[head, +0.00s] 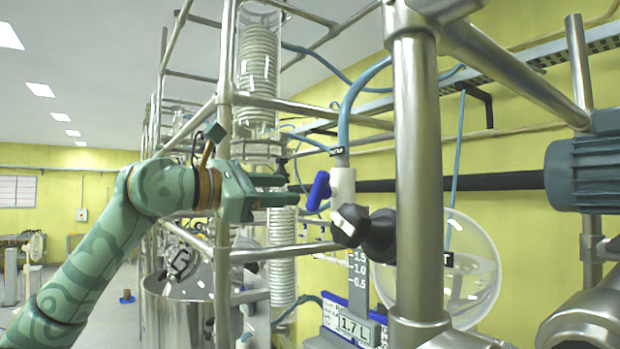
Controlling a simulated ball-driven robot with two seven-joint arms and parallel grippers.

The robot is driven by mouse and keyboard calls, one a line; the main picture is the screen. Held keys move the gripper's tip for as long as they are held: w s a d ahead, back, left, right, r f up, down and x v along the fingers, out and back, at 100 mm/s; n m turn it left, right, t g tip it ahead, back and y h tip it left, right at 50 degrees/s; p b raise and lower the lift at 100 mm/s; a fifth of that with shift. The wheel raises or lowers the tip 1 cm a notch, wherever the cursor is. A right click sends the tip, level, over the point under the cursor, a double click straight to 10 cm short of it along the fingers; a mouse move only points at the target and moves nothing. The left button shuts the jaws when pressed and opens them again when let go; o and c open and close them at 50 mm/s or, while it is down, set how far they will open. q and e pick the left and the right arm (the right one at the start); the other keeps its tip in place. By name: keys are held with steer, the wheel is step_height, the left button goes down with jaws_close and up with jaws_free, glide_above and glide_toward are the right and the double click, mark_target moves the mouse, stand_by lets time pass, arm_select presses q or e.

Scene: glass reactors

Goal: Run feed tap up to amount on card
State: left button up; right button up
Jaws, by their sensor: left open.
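The feed tap (342,190) is a white body below a blue hose, with a blue lever (318,191) tilted on its left side. My left gripper (299,192) is open, its fingers pointing right at the lever. The fingertips are just short of the lever or beside it; I cannot tell if they touch. The card (355,328) reads 1.7 L and stands low, below a grey scale (358,275) marked 1.5, 1.0 and 0.5. I cannot make out a liquid level by the scale. My right gripper is not in view.
A thick steel post (418,180) stands right of the tap. A black knob (350,225) sits just below the tap. A round glass vessel (478,265) is behind the post, and a blue motor (590,165) is at far right. Steel frame bars surround the glass coil column (258,70).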

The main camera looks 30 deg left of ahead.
mark_target(313, 190)
arm_select(q)
steer(key=p+x, duration=0.2)
steer(key=x, duration=0.3)
steer(key=shift+w+d+r, duration=0.1)
steer(key=shift+w+r, duration=0.05)
steer(key=shift+w, duration=0.1)
steer(key=shift+w+d, duration=0.25)
steer(key=shift+w, duration=0.4)
steer(key=shift+f, duration=0.2)
steer(key=c, duration=0.9)
